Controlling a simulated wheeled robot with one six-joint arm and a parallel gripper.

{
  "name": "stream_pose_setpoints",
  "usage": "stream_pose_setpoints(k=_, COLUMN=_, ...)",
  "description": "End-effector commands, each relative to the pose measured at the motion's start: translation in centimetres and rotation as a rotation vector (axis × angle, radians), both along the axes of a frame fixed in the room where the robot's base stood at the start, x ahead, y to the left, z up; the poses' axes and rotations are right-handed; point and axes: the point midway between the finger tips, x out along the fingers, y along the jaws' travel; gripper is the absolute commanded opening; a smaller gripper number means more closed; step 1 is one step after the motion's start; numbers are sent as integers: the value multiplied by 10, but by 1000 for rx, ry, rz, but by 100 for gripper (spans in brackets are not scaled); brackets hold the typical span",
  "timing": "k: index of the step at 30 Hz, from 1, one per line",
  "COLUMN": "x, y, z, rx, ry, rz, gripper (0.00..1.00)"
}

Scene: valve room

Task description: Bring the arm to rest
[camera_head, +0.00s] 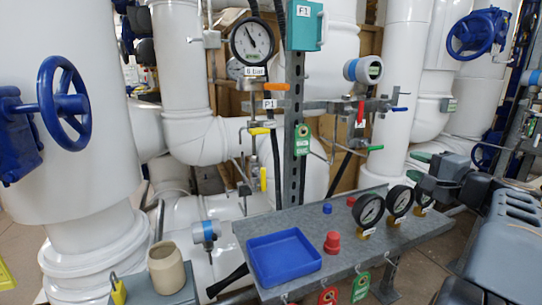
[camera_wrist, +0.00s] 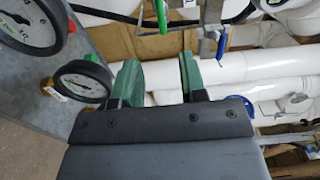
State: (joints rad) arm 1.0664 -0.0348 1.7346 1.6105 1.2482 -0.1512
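My gripper (camera_head: 416,166) is at the right in the head view, over the far right end of the grey metal bench (camera_head: 345,240) and beside the gauges lying there. In the wrist view its two green-tipped fingers (camera_wrist: 160,80) stand apart with nothing between them. My dark arm links run from it to the right edge of the head view. The head view does not show clearly whether the gripper touches anything.
On the bench are a blue tray (camera_head: 256,238), a red knob (camera_head: 332,243) and several dial gauges (camera_head: 369,210). Behind stand white pipes (camera_head: 405,80) and small valves with coloured levers (camera_head: 361,112). A blue handwheel (camera_head: 64,104) is at the left.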

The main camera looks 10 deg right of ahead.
Motion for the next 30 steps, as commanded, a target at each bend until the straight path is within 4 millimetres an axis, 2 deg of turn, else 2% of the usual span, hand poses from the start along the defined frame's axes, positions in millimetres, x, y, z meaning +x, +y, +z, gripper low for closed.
stream_pose_setpoints(k=2, x=4, y=9, z=5, rx=-7, ry=23, rz=18, gripper=39)
stream_pose_setpoints(k=5, x=14, y=37, z=11, rx=-34, ry=101, rz=69, gripper=39)
stream_pose_setpoints(k=8, x=23, y=84, z=17, rx=-98, ry=233, rz=159, gripper=39)
stream_pose_setpoints(k=10, x=24, y=123, z=19, rx=-165, ry=344, rz=236, gripper=39)
stream_pose_setpoints(k=12, x=19, y=161, z=19, rx=-255, ry=453, rz=317, gripper=39)
stream_pose_setpoints(k=15, x=3, y=206, z=20, rx=-404, ry=589, rz=425, gripper=39)
stream_pose_setpoints(k=18, x=-21, y=241, z=24, rx=-580, ry=698, rz=530, gripper=39)
stream_pose_setpoints(k=21, x=-46, y=264, z=29, rx=-767, ry=776, rz=621, gripper=39)
stream_pose_setpoints(k=24, x=-67, y=278, z=36, rx=-947, ry=821, rz=698, gripper=39)
stream_pose_setpoints(k=30, x=-96, y=289, z=48, rx=-1231, ry=842, rz=796, gripper=39)
